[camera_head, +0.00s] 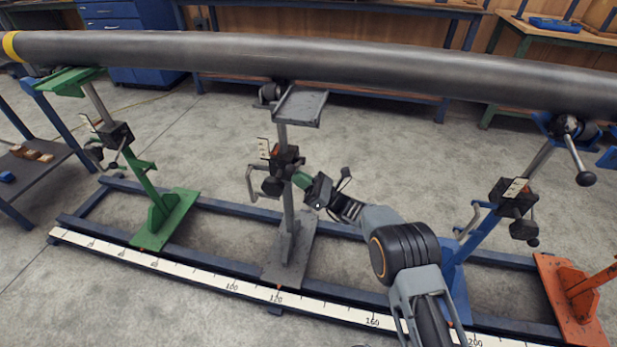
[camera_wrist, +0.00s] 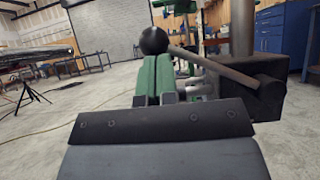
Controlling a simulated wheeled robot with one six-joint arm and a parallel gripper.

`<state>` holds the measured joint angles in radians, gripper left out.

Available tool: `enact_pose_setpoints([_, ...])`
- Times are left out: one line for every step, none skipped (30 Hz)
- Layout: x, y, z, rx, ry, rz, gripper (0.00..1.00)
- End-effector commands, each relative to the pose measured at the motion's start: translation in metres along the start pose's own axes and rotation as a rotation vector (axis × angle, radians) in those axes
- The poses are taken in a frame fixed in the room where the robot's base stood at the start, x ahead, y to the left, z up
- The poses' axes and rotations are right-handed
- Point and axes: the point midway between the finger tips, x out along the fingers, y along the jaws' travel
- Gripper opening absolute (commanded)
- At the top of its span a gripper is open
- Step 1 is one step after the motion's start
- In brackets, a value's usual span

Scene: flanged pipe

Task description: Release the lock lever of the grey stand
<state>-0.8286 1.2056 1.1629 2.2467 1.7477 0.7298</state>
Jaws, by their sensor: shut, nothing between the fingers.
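The grey stand (camera_head: 290,215) stands in the middle of the head view, its flat grey head (camera_head: 300,106) just below the long pipe (camera_head: 330,66). A dark clamp block sits on its post; it shows at the right of the wrist view (camera_wrist: 258,92). From it the lock lever (camera_wrist: 215,67) slants up and left to a black ball knob (camera_wrist: 154,41). My gripper (camera_head: 301,179), with green fingers, is shut and empty beside the clamp. In the wrist view the fingertips (camera_wrist: 158,68) are just below the ball knob. Whether they touch it I cannot tell.
A green stand (camera_head: 165,215) is on the left, a blue stand (camera_head: 463,255) on the right, and an orange foot (camera_head: 575,300) beyond it. A wire-like handle (camera_head: 253,183) juts left of the grey stand. A scaled rail (camera_head: 190,268) runs along the floor.

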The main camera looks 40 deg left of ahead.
Motion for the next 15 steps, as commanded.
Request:
enact_pose_setpoints([0.0042,0.0016,0.0006,0.001,-0.001,0.006,0.00])
enact_pose_setpoints([0.0043,0.0016,0.0006,0.001,-0.001,0.006,0.00])
enact_pose_setpoints([0.0042,0.0015,0.0008,0.001,-0.001,0.006,0.00])
enact_pose_setpoints([0.0041,0.0014,0.0010,0.001,-0.001,0.006,0.00])
enact_pose_setpoints([0.0039,0.0012,0.0011,0.000,-0.001,0.006,0.00])
enact_pose_setpoints([0.0037,0.0011,0.0014,0.000,-0.001,0.006,0.00])
enact_pose_setpoints([0.0035,0.0009,0.0017,-0.001,-0.001,0.006,0.00])
enact_pose_setpoints([0.0034,0.0008,0.0019,-0.001,-0.002,0.005,0.00])
enact_pose_setpoints([0.0032,0.0006,0.0022,-0.002,-0.002,0.005,0.00])
enact_pose_setpoints([0.0030,0.0005,0.0023,-0.002,-0.002,0.005,0.00])
enact_pose_setpoints([0.0028,0.0003,0.0025,-0.003,-0.002,0.005,0.00])
enact_pose_setpoints([0.0023,0.0001,0.0024,-0.003,-0.002,0.004,0.00])
enact_pose_setpoints([0.0016,0.0000,0.0019,-0.004,-0.002,0.004,0.00])
enact_pose_setpoints([0.0004,-0.0003,0.0010,-0.004,-0.002,0.004,0.00])
enact_pose_setpoints([-0.0019,-0.0006,-0.0010,-0.004,-0.002,0.003,0.00])
